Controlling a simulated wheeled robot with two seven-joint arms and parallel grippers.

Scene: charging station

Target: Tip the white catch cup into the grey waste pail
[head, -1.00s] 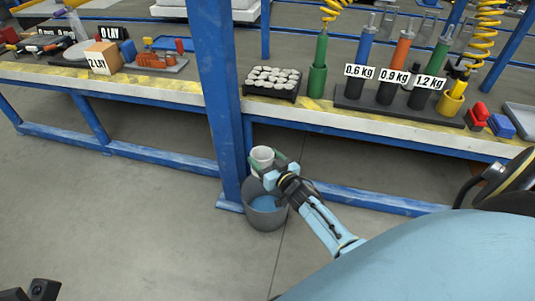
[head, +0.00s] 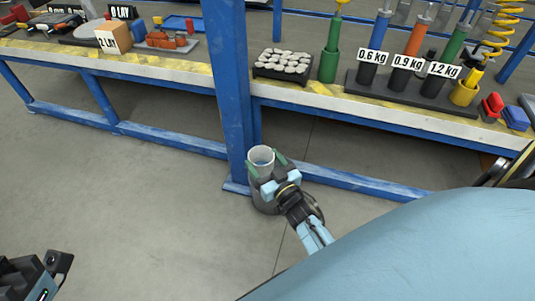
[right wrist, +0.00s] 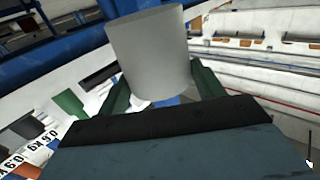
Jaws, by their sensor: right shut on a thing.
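The white catch cup (head: 261,158) is held in my right gripper (head: 267,168). Its green fingers close on the cup's two sides. The cup's mouth faces up toward the head camera and its inside looks bluish; its exact tilt is hard to tell. In the right wrist view the cup (right wrist: 152,55) stands between the fingers. The grey waste pail (head: 260,202) is on the floor by the blue post, below the cup and gripper, which hide most of it and its opening. The fingers of my left gripper do not show; only dark hardware appears at the lower left.
A blue post (head: 228,90) rises right behind the pail. A long workbench (head: 150,75) with a low blue rail (head: 350,183) runs across behind. On it are a black tray of pale pieces (head: 283,66) and weighted cylinders (head: 405,75). The floor (head: 130,200) at left is clear.

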